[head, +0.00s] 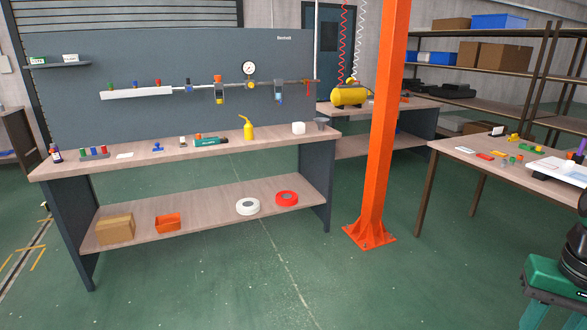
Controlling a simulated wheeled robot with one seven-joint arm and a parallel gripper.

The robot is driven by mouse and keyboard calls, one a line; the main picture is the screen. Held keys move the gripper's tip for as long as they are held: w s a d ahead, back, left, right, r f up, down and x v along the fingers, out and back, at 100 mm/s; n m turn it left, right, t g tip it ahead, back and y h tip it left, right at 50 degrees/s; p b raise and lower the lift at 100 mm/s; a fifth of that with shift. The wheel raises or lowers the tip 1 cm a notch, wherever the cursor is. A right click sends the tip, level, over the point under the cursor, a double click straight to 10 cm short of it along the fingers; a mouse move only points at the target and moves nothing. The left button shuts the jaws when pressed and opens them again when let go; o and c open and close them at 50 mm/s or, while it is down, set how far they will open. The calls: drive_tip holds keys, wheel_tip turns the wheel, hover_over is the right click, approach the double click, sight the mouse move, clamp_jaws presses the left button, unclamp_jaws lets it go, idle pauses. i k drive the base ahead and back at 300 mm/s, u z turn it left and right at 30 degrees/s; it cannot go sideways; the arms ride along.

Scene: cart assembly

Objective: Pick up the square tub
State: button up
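A small white tub-like container (298,128) stands near the right end of the workbench top (222,148). It is too small in view to tell if it is square. An open orange bin (167,222) sits on the bench's lower shelf (208,221), beside a cardboard box. My gripper is not in view.
A yellow squeeze bottle (248,128) and a dark grey cup (321,124) flank the white container. An orange post (386,130) stands right of the bench. A cluttered table (465,146) is at right. The green floor before the bench is clear.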

sight(298, 127)
drive_tip(key=u, duration=0.1)
drive_tip(key=i, duration=2.4)
drive_tip(key=u, duration=0.35)
drive_tip(key=i, duration=1.15)
drive_tip(key=u, duration=0.2)
